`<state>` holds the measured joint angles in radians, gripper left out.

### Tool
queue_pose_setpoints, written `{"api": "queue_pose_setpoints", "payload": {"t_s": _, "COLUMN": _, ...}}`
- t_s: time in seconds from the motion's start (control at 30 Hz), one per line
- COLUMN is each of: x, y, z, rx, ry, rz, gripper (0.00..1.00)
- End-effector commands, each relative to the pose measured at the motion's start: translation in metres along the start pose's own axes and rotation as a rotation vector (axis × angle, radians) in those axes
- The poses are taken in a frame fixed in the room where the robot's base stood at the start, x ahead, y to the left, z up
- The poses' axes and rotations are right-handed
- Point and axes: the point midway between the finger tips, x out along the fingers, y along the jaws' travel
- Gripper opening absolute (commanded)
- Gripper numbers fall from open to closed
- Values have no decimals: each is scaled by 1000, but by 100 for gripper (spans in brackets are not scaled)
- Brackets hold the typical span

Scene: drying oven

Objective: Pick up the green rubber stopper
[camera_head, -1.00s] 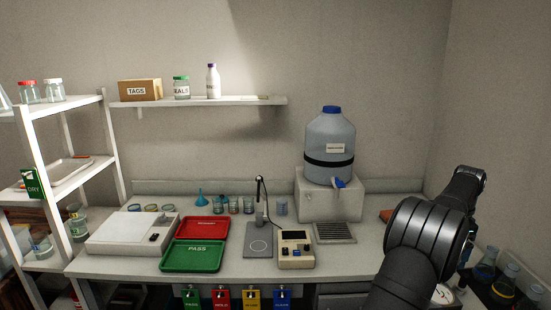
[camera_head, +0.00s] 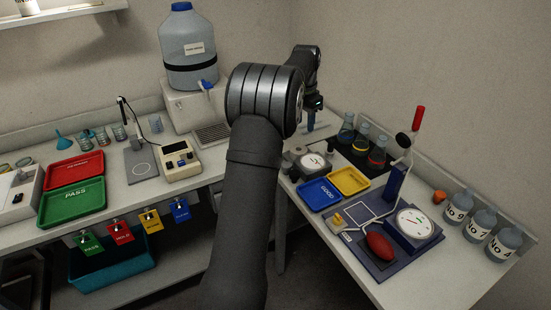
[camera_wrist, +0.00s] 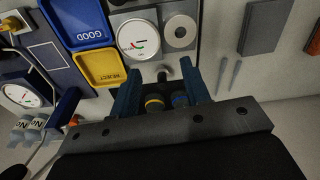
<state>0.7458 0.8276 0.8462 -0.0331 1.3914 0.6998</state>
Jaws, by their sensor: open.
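My gripper (camera_head: 312,106) is over the back of the right-hand bench, left of several flasks. In the wrist view its two blue fingers (camera_wrist: 162,82) are spread apart. Between or below them show a dark round top with a yellow band (camera_wrist: 154,103) and one with a blue band (camera_wrist: 180,99); I cannot tell whether either is gripped or touched. In the head view the flasks, one with a blue band (camera_head: 346,134) and one with a red band (camera_head: 377,157), stand on a black mat. I cannot make out a green rubber stopper in either view.
A blue GOOD tray (camera_head: 319,195) and a yellow REJECT tray (camera_head: 349,181) lie near a round dial (camera_head: 313,162). A device with a red bulb (camera_head: 379,246) stands in front. Several numbered bottles (camera_head: 480,225) and an orange stopper (camera_head: 439,197) are at the right.

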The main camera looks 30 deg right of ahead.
Motion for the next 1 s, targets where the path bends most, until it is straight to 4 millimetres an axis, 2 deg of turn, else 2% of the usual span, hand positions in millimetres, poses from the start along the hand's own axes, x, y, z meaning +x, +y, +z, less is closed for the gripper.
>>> {"api": "queue_pose_setpoints", "payload": {"t_s": 0.03, "x": -4, "y": -6, "z": 16, "rx": -60, "ry": 31, "rz": -12, "gripper": 43}}
{"api": "queue_pose_setpoints", "payload": {"t_s": 0.2, "x": -6, "y": -19, "z": 67, "rx": -287, "ry": 158, "rz": -56, "gripper": 43}}
{"api": "queue_pose_setpoints", "payload": {"t_s": 0.3, "x": -7, "y": -22, "z": 93, "rx": -403, "ry": 219, "rz": -79, "gripper": 43}}
{"api": "queue_pose_setpoints", "payload": {"t_s": 0.43, "x": -7, "y": -23, "z": 116, "rx": -505, "ry": 273, "rz": -99, "gripper": 43}}
{"api": "queue_pose_setpoints", "payload": {"t_s": 0.57, "x": -4, "y": -24, "z": 125, "rx": -549, "ry": 297, "rz": -107, "gripper": 43}}
{"api": "queue_pose_setpoints", "payload": {"t_s": 0.67, "x": 8, "y": -26, "z": 123, "rx": -555, "ry": 298, "rz": -107, "gripper": 43}}
{"api": "queue_pose_setpoints", "payload": {"t_s": 1.0, "x": 77, "y": -39, "z": 105, "rx": -551, "ry": 295, "rz": -106, "gripper": 43}}
